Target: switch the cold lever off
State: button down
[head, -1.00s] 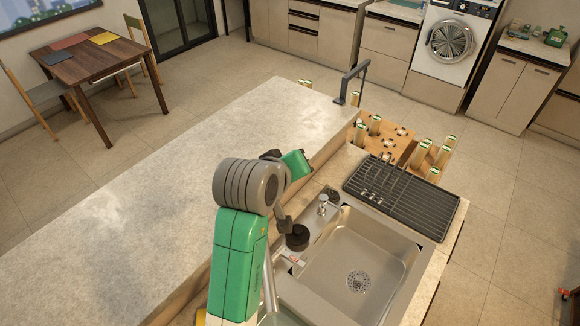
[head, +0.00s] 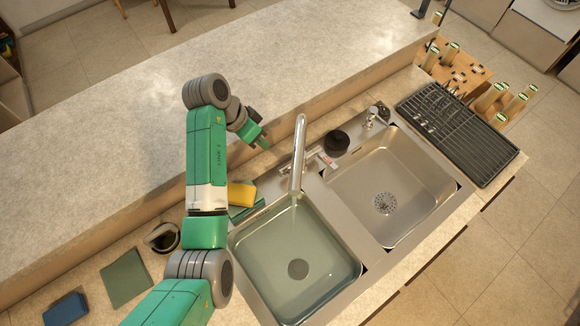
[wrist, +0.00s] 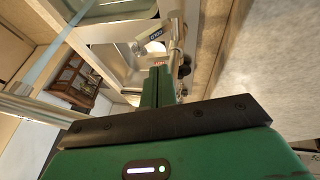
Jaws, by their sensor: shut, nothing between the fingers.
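The sink faucet (head: 299,150) stands between two steel basins, and its spout reaches over the left basin (head: 298,262), which holds water. A lever with a red mark (head: 327,160) sits to the right of the faucet base. In the wrist view a pale lever block with a blue mark (wrist: 150,39) shows just beyond my fingertips; a red mark (wrist: 160,62) is behind it. I cannot clearly make out the blue-marked lever in the head view. My gripper (head: 262,140) is shut and empty, left of the faucet above the counter's back. It also shows in the wrist view (wrist: 157,75), apart from the lever.
A yellow sponge (head: 241,194) lies left of the faucet, below my gripper. A black round object (head: 337,142) and a soap dispenser (head: 370,117) stand behind the right basin (head: 390,185). A dark drying rack (head: 455,132) is at right. The raised ledge (head: 130,140) is bare.

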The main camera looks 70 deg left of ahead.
jog(key=d+p+x, duration=0.1)
jog(key=d+x, duration=0.1)
jog(key=x, duration=1)
jog(key=shift+w+d+f, duration=0.1)
jog(key=shift+d, duration=0.05)
